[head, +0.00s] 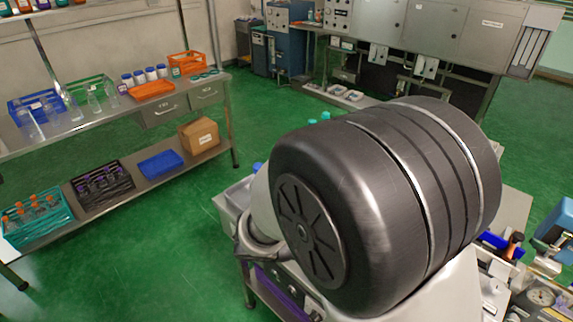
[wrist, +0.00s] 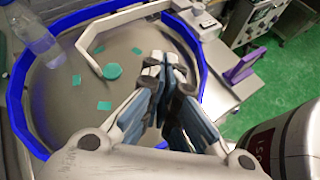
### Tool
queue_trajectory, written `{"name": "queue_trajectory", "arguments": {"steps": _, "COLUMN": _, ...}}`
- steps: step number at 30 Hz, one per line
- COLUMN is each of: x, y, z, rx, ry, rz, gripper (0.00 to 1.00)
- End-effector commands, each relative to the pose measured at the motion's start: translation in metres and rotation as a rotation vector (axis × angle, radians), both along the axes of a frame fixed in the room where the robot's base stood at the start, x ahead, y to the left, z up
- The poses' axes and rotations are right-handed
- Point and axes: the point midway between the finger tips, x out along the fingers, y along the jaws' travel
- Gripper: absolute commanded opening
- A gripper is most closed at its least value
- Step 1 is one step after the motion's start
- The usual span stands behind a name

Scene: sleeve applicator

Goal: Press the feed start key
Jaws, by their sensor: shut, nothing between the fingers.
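In the wrist view my gripper (wrist: 165,66) is shut and empty, with its fingertips together. It appears above a round grey bowl or turntable (wrist: 62,112) with a blue rim. Several teal pieces (wrist: 113,71) lie on its surface, and a pale bent guide arm (wrist: 86,58) reaches over it. I cannot make out the feed start key in either view. In the head view my own large dark arm link covers the middle of the machine, and I cannot pick out the gripper there.
A purple bracket (wrist: 244,63) is on the right. In the head view, a shelved bench (head: 135,118) stands left, grey cabinets (head: 432,35) at the back, with open green floor (head: 150,225) between.

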Motion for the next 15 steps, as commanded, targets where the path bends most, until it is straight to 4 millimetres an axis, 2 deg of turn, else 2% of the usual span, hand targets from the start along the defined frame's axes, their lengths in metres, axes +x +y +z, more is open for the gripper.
{"name": "queue_trajectory", "arguments": {"steps": 3, "x": 0.034, "y": 0.047, "z": -0.033, "rx": -0.226, "ry": 0.108, "rz": 0.268, "gripper": 0.0}}
{"name": "queue_trajectory", "arguments": {"steps": 5, "x": 0.048, "y": 0.074, "z": -0.05, "rx": -0.338, "ry": 0.15, "rz": 0.403, "gripper": 0.0}}
{"name": "queue_trajectory", "arguments": {"steps": 6, "x": 0.055, "y": 0.093, "z": -0.064, "rx": -0.412, "ry": 0.174, "rz": 0.495, "gripper": 0.0}}
{"name": "queue_trajectory", "arguments": {"steps": 8, "x": 0.062, "y": 0.125, "z": -0.087, "rx": -0.523, "ry": 0.207, "rz": 0.633, "gripper": 0.0}}
{"name": "queue_trajectory", "arguments": {"steps": 11, "x": 0.063, "y": 0.178, "z": -0.132, "rx": -0.704, "ry": 0.249, "rz": 0.863, "gripper": 0.0}}
{"name": "queue_trajectory", "arguments": {"steps": 12, "x": 0.06, "y": 0.198, "z": -0.15, "rx": -0.772, "ry": 0.26, "rz": 0.95, "gripper": 0.0}}
{"name": "queue_trajectory", "arguments": {"steps": 15, "x": 0.045, "y": 0.24, "z": -0.195, "rx": -0.92, "ry": 0.276, "rz": 1.145, "gripper": 0.0}}
